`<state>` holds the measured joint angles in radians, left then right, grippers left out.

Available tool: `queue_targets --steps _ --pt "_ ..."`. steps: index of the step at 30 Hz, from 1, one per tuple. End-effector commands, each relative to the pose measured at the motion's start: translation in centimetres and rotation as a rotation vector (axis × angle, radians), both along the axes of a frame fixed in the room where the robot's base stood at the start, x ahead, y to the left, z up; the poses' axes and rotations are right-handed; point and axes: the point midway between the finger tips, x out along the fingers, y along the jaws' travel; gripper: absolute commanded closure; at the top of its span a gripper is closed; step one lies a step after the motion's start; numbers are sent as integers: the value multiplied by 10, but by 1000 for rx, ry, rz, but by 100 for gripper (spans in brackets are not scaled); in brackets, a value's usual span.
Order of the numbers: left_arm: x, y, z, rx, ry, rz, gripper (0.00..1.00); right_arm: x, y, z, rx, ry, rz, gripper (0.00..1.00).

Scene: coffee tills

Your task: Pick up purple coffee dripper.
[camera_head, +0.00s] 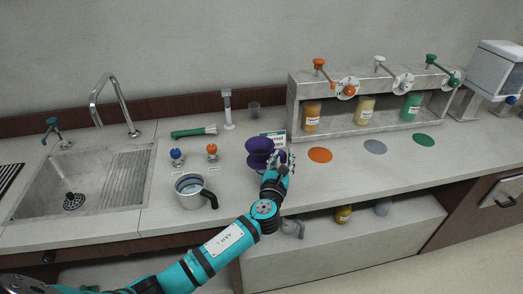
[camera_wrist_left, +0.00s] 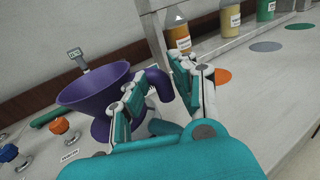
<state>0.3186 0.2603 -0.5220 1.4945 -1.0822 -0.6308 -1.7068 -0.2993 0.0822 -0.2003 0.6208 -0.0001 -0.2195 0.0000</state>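The purple coffee dripper (camera_head: 259,153) stands on the counter near the middle of the head view. It is a wide cone with a base and a side handle. In the left wrist view the dripper (camera_wrist_left: 92,92) is at left, with its handle (camera_wrist_left: 160,84) between my fingers. My left gripper (camera_head: 284,161) reaches in from the front right of the dripper. In the left wrist view the left gripper (camera_wrist_left: 161,73) is open around the handle, with gaps visible beside it. The fingers partly hide the cone and base. My right gripper is in neither view.
A metal pitcher (camera_head: 190,191), a blue-knobbed item (camera_head: 177,157) and an orange-knobbed item (camera_head: 212,152) stand left of the dripper. A dispenser rack (camera_head: 295,107) with bottles is at back right.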

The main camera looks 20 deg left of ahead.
Motion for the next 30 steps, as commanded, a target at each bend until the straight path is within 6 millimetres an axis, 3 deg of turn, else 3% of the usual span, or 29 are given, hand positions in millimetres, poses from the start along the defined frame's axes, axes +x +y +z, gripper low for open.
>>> queue_targets --steps 8,15,25,30 --pt "5 1 0 0 -1 -1 74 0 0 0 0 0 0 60" --pt "5 1 0 0 0 0 100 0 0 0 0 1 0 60" --pt "5 1 1 0 -1 0 100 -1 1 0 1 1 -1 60" --pt "5 1 11 -1 -3 0 100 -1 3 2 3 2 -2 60"
